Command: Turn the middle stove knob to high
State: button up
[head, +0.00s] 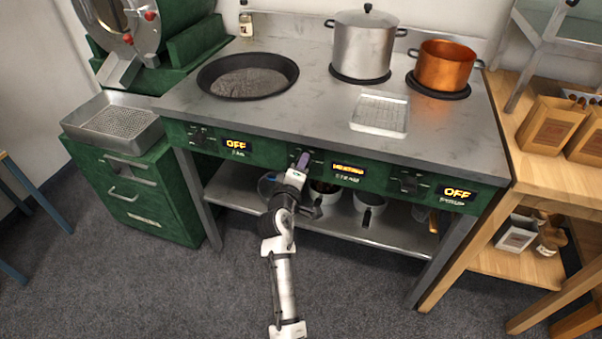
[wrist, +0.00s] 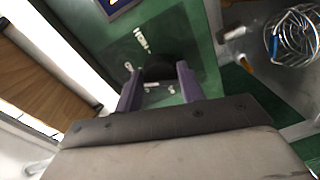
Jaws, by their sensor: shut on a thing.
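The stove front is a green panel (head: 265,155) with three knobs and lit displays. The middle knob (wrist: 159,68) is black and sits between my gripper's two purple fingers in the wrist view. My gripper (head: 304,160) is shut on this knob, and its hand hides most of it in the head view. The middle display (head: 348,169) reads HEATING above the label STEAM. The left knob (head: 198,135) has a display (head: 236,146) reading OFF. The right knob (head: 408,182) has a display (head: 456,192) reading OFF. The knob's exact pointer position is too small to tell.
Bowls stand on the lower shelf (head: 335,228). A wooden table (head: 515,108) adjoins at right.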

jog(key=shift+d+f+m+t+b, duration=0.1)
jog(key=shift+m+t+b, duration=0.3)
jog(key=shift+m+b, duration=5.5)
jog(key=shift+m+p, duration=0.3)
jog(key=shift+m, duration=0.2)
jog(key=o, duration=0.9)
jog(key=shift+o, duration=0.2)
